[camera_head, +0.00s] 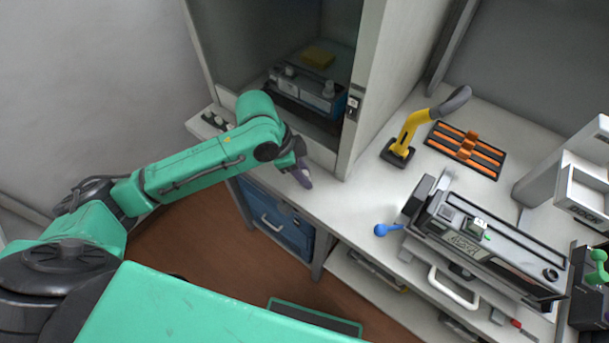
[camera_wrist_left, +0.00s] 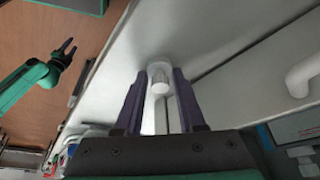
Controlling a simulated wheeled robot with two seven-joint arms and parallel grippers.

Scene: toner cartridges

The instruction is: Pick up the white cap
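The white cap (camera_wrist_left: 160,74) shows in the left wrist view as a small, pale, round piece with a wider rim, between the fingertips of my left gripper (camera_wrist_left: 160,81). In the head view my left gripper (camera_head: 303,176) points down over the front edge of the white counter, and the cap is hidden there. My right gripper (camera_wrist_left: 66,50) shows small in the left wrist view, over the brown floor, open and empty and far from the cap.
The white cabinet (camera_head: 383,85) rises behind my left gripper. A yellow-handled tool (camera_head: 408,135), an orange-and-black rack (camera_head: 467,150), a blue-knobbed piece (camera_head: 385,230) and a grey machine (camera_head: 480,245) are to the right. The blue drawer unit (camera_head: 275,222) is below.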

